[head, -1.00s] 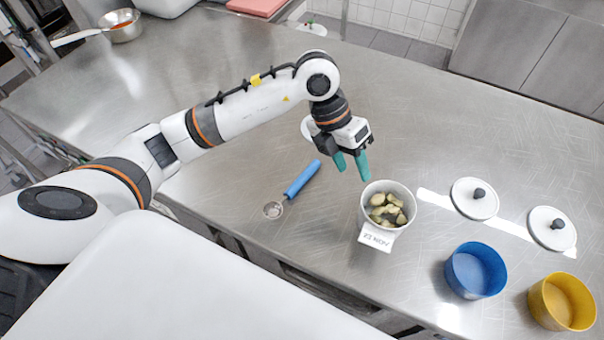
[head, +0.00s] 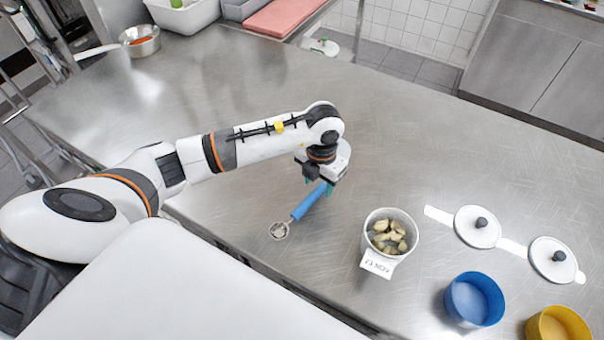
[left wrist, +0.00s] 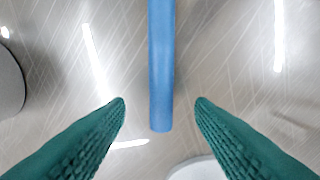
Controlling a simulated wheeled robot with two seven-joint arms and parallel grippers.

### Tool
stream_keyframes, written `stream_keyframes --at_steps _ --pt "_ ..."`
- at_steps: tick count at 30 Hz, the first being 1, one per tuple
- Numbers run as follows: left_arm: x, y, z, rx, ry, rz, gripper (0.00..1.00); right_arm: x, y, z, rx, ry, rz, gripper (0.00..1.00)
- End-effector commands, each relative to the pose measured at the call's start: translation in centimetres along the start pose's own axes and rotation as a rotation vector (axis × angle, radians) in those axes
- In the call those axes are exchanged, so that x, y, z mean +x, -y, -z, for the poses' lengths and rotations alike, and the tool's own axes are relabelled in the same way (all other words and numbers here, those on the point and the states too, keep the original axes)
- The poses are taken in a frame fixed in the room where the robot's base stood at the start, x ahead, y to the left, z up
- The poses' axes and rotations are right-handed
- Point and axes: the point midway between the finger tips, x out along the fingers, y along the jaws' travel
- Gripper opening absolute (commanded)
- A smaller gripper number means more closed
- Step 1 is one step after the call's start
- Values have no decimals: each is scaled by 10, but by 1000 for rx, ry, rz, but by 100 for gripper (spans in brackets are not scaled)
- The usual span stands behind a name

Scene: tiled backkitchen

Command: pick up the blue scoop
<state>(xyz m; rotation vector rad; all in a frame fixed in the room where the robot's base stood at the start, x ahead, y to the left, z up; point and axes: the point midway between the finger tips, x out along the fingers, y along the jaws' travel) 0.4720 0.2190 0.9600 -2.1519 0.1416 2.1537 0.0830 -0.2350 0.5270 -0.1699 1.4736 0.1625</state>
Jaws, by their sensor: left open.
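The blue scoop (head: 309,203) lies on the steel counter, its blue handle pointing up and right and its metal bowl at the lower left. In the left wrist view its handle (left wrist: 161,70) runs down the middle, ending between the two green fingertips. My left gripper (head: 319,188) is open and empty, over the handle's far end. In the left wrist view the fingers (left wrist: 160,108) stand apart on either side of the handle, with a gap on each side. How high the fingertips are above the counter I cannot tell. My right gripper is not in view.
A white labelled tub (head: 390,235) of pale chunks stands right of the scoop. Two white lids (head: 478,227) lie further right, with a blue container (head: 474,299) and a yellow one (head: 560,326) in front. The counter behind my arm is largely clear.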

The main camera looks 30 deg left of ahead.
Motion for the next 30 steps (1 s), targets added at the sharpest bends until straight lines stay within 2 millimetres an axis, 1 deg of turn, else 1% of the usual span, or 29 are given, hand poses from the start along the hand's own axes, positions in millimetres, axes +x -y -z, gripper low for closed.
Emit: stream_keyframes --at_steps 1,3,6,9,14,21,23,30 --pt "4 1 -2 -2 6 0 49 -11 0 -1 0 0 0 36" --pt "16 1 -1 -2 4 0 49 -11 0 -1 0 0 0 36" --pt "24 1 0 -1 2 -1 49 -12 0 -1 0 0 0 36" --pt "28 1 0 0 -1 -1 49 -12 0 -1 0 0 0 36" --pt "28 1 0 0 -1 0 49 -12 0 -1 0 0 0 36" --pt "28 1 0 0 -1 0 10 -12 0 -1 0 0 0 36" --pt "28 1 0 0 -1 0 0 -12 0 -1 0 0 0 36" --pt "26 1 0 0 -2 0 0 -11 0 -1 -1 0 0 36"
